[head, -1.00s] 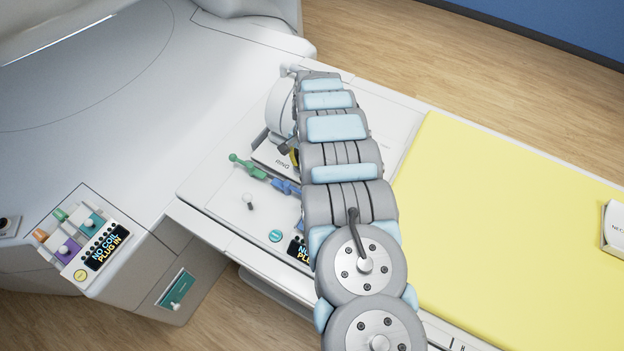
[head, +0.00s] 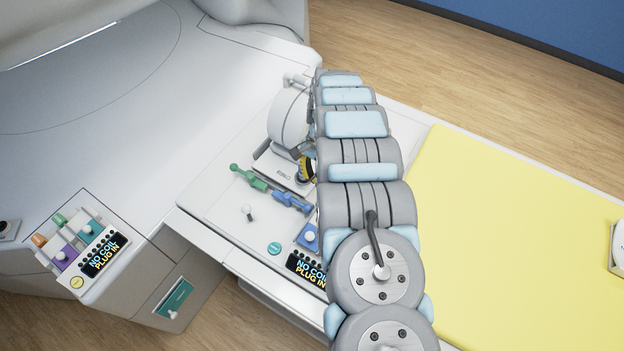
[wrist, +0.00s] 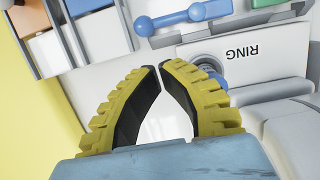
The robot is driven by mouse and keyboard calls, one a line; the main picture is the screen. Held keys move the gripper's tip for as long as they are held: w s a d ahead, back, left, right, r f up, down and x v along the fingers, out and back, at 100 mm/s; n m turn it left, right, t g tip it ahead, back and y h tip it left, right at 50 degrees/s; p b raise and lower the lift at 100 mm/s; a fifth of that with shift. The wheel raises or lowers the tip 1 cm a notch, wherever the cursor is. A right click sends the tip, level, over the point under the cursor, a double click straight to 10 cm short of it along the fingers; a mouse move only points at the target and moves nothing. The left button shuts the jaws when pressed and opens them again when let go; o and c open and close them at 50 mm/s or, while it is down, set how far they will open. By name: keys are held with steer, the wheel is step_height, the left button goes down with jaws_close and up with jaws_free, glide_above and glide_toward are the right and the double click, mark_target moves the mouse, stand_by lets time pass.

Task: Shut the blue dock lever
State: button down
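The blue dock lever (head: 310,237) sits on the couch-top dock beside a dark display in the head view. It has a pale round knob, and my arm hides part of the dock. In the wrist view a blue dock part (wrist: 88,6) shows at the top left, cut off by the edge, so I cannot tell its position well. My gripper (wrist: 159,67) has its yellow-and-black fingertips almost together with nothing between them. In the head view the gripper (head: 306,169) is beside the coil base, farther back than the blue lever.
A blue plug (head: 291,202) and a green plug (head: 249,178) lie on the couch top. The white ring coil (head: 288,118) stands behind them, its base labelled RING (wrist: 230,50). A second dock (head: 80,245) is at lower left. A yellow mat (head: 500,225) covers the right.

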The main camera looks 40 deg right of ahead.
mark_target(309, 202)
steer(key=shift+p+x, duration=0.55)
steer(key=shift+x, duration=4)
steer(key=shift+a+p, duration=0.2)
steer(key=shift+p, duration=0.1)
